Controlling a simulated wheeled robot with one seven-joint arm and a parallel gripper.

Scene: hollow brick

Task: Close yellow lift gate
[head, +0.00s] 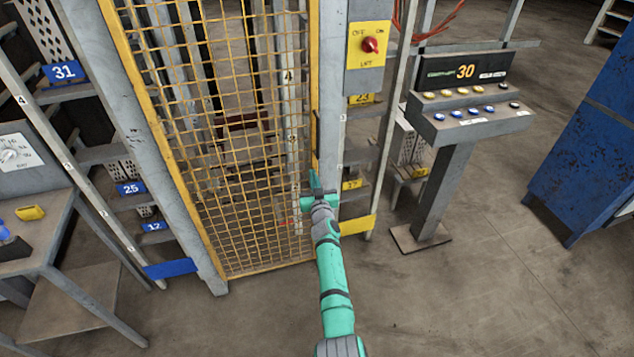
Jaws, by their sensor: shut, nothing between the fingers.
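The yellow lift gate (225,130) is a wire mesh panel in a yellow frame. It stands between two grey posts and fills most of the opening, with its lower edge near the floor. I cannot tell whether a gap remains at its right edge. My gripper (314,180) is shut and empty at the gate's right side, in front of the right grey post (328,105). It is close to the gate's right edge; whether it touches is too small to tell. My green arm reaches up to it from the bottom of the picture.
A yellow switch box (369,45) with a red knob is on the right post. A grey control console (470,115) with buttons and a display reading 30 stands right of it. A blue cabinet (590,130) is far right. A grey table (50,240) is left. The front floor is clear.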

